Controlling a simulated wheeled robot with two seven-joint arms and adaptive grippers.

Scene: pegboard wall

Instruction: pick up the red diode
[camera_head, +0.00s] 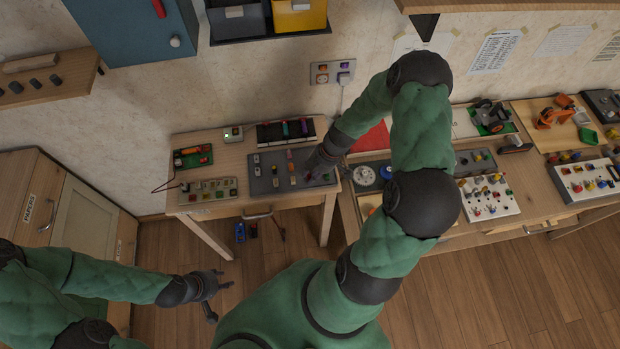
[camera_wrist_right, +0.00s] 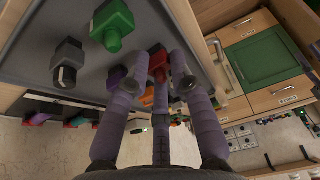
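A red piece (camera_wrist_right: 157,61), which looks like the red diode, shows between the fingertips of my right gripper (camera_wrist_right: 168,66) in the right wrist view. The fingers are around it, but whether they press on it is not clear. In the head view my right gripper (camera_head: 322,160) is low over the right end of the grey board (camera_head: 262,186) on the small table, and its fingers hide what is there. My left gripper (camera_head: 212,290) has its fingers spread, empty, above the wooden floor, apart from the table.
A green piece (camera_wrist_right: 112,26) and a black piece (camera_wrist_right: 67,63) stand near the red one on the board. The small table (camera_head: 229,160) also holds a component strip (camera_head: 208,190) and a green circuit tray (camera_head: 193,157). A crowded workbench (camera_head: 470,240) stands to the right.

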